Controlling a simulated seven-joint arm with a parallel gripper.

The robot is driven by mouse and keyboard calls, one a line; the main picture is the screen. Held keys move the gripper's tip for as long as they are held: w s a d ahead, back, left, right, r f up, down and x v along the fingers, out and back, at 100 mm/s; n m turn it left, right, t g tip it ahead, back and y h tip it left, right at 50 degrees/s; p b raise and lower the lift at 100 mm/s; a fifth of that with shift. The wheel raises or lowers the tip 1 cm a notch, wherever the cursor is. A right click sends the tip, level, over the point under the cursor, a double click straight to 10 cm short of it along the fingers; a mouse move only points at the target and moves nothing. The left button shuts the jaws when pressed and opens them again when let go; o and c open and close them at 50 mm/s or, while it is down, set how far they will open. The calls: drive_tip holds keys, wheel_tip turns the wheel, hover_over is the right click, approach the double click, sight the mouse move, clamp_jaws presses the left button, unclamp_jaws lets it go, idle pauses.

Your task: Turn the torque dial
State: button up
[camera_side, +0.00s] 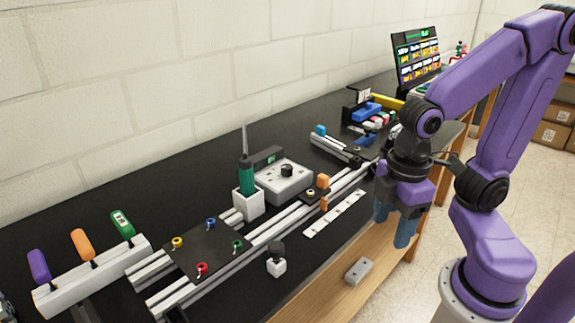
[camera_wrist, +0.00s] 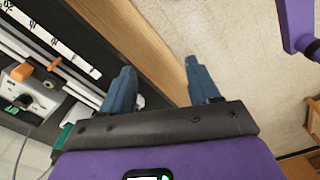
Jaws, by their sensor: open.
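A grey box (camera_side: 284,184) with a black round dial (camera_side: 286,170) on top stands on the black bench, behind the aluminium rails in the side view. In the wrist view the box (camera_wrist: 35,93) is at the left edge, with the dark dial (camera_wrist: 22,101) on it. My gripper (camera_side: 393,224) points down with its blue fingers apart and nothing between them. It is to the right of the box and clear of it, over the bench's front edge. In the wrist view the open fingers (camera_wrist: 160,70) have wood edge and floor beyond them.
A green screwdriver (camera_side: 245,172) stands upright in a white holder (camera_side: 249,203) left of the box. An orange block (camera_side: 323,181) and rails lie in front of it. A black-topped knob (camera_side: 276,254) stands nearer the front. A white marked strip (camera_side: 333,214) lies near the front edge.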

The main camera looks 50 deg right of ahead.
drive_tip(key=w+a+r+m, duration=0.1)
drive_tip(key=w+a+r, duration=0.2)
drive_tip(key=w, duration=0.7)
wheel_tip(320, 180, up, 5)
drive_tip(key=m, duration=0.3)
hover_over(288, 166)
wheel_tip(288, 166, down, 17)
drive_tip(key=shift+a+r, duration=0.1)
drive_tip(key=shift+r, duration=0.05)
drive_tip(key=c, duration=1)
